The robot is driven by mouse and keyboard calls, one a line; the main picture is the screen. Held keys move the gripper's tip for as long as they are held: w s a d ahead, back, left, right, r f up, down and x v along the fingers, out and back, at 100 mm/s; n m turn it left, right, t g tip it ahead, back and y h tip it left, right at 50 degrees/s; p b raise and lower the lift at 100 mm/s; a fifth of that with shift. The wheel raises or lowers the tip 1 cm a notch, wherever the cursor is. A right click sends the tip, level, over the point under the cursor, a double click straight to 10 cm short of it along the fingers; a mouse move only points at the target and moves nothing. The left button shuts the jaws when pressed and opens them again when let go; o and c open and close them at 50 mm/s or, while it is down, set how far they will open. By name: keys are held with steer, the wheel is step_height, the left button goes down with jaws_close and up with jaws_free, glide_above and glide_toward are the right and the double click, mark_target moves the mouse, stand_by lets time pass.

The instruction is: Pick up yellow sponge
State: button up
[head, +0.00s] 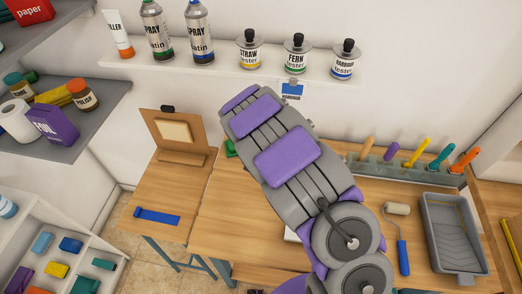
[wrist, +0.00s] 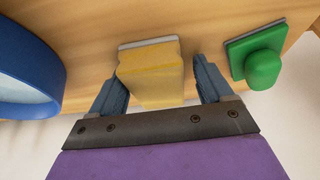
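A yellow sponge (wrist: 150,75) with a pale grey layer along its far edge shows in the wrist view on the wooden surface. My gripper (wrist: 160,84) is open, with one blue-grey finger on each side of the sponge. A gap shows between the sponge and the right finger; the left finger is very near its left side, and I cannot tell whether it touches. In the head view my arm hides both my fingers and this sponge.
A green knobbed block (wrist: 262,68) lies right of the sponge, and a round blue-rimmed object (wrist: 55,75) stands left. The wooden bench (head: 225,210) also holds a paint roller (head: 402,240), a grey tray (head: 455,235) and a tool rack (head: 400,172). Bottles line the wall shelf (head: 220,68).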

steer(key=shift+d, duration=0.35)
steer(key=c, duration=0.7)
